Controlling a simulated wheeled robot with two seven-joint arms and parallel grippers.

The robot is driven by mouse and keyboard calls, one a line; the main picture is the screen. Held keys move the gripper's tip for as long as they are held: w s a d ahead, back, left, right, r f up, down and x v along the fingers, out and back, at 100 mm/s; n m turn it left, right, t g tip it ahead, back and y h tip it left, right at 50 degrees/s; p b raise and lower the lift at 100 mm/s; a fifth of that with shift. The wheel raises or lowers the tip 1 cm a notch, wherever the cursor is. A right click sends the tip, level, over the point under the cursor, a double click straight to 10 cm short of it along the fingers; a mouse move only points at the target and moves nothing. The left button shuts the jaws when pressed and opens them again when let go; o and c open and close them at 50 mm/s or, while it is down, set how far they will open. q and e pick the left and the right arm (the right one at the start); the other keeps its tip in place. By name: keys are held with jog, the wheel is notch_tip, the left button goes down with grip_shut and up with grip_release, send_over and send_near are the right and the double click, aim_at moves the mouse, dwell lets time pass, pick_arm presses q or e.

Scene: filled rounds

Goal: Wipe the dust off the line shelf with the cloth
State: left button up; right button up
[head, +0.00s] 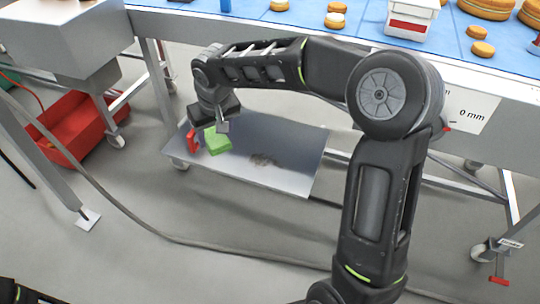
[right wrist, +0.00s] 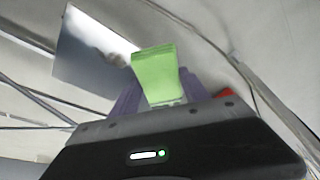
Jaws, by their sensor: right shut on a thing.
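The line shelf (head: 298,172) is a low grey metal plate under the conveyor table. It also shows in the right wrist view (right wrist: 80,58). A dark brownish patch of dust (head: 263,160) lies near its middle. The green cloth (head: 217,141) is a folded block at the shelf's left end. My right gripper (head: 222,127) is shut on the cloth, seen close in the right wrist view (right wrist: 155,72). I cannot tell whether the cloth touches the shelf. The dust is to the right of the cloth. My left gripper is out of view.
A small red object (head: 192,141) is at the shelf's left end, beside the cloth. A red crate (head: 75,130) stands on the floor at left. Above the shelf, a blue conveyor (head: 235,25) carries several round biscuits and a white container (head: 410,18). A cable crosses the floor.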

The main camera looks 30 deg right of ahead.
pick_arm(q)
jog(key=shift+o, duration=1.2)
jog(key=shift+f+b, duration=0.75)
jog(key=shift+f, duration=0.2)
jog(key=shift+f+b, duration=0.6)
pick_arm(e)
jog(key=w+d+f+m, duration=0.2)
jog(key=d+f, duration=1.6)
jog(key=f, duration=0.3)
jog(key=shift+w+d+f+h, duration=0.3)
jog(key=shift+w, duration=0.05)
jog(key=shift+f, duration=0.1)
